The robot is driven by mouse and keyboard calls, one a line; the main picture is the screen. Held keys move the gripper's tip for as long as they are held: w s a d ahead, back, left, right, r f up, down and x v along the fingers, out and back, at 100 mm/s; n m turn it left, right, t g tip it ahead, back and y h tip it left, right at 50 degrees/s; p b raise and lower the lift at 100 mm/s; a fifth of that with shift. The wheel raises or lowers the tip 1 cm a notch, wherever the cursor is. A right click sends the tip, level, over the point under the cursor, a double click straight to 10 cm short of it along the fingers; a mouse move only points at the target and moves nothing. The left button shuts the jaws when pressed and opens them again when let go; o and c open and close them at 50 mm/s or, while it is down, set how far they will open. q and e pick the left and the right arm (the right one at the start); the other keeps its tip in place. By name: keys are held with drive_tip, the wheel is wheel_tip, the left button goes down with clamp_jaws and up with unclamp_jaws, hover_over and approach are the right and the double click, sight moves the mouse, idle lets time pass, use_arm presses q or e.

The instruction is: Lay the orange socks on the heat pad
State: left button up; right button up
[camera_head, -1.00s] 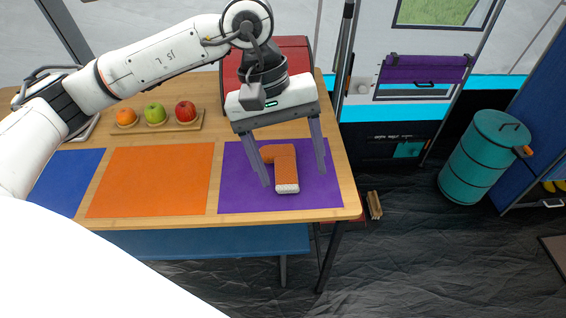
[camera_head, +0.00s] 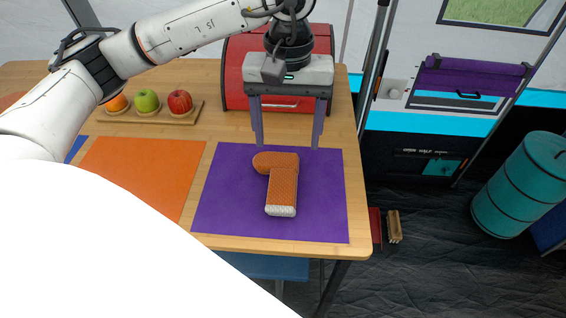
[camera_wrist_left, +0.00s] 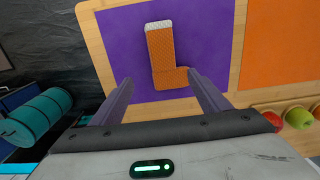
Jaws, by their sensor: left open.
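The orange socks (camera_head: 282,186) lie as one L-shaped bundle with a white end on the purple mat (camera_head: 325,215). They also show in the left wrist view (camera_wrist_left: 166,58), flat on the purple mat (camera_wrist_left: 112,40). My left gripper (camera_head: 287,145) is open and empty, above the mat's back edge and behind the socks, apart from them. In the left wrist view its two fingers (camera_wrist_left: 163,92) are spread with nothing between them. I cannot tell which surface is the heat pad. My right gripper is not in view.
An orange mat (camera_head: 145,170) lies to the left on the wooden table. A tray (camera_head: 150,116) with an orange, a green apple and a red apple stands behind it. A red box (camera_head: 238,75) stands behind my left gripper. A teal barrel (camera_head: 520,185) stands on the floor at right.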

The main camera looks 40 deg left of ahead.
use_arm(q)
wheel_tip(320, 180, down, 2)
drive_tip(key=b, duration=0.1)
hover_over(284, 174)
drive_tip(key=f, duration=0.4)
drive_tip(key=shift+s+d+f, duration=0.1)
drive_tip(key=shift+d+f, duration=0.1)
drive_tip(key=shift+d, duration=0.15)
drive_tip(key=f, duration=0.4)
drive_tip(key=shift+a+f, duration=0.1)
drive_tip(key=shift+a, duration=0.3)
drive_tip(key=shift+f, duration=0.55)
drive_tip(key=c, duration=1.3)
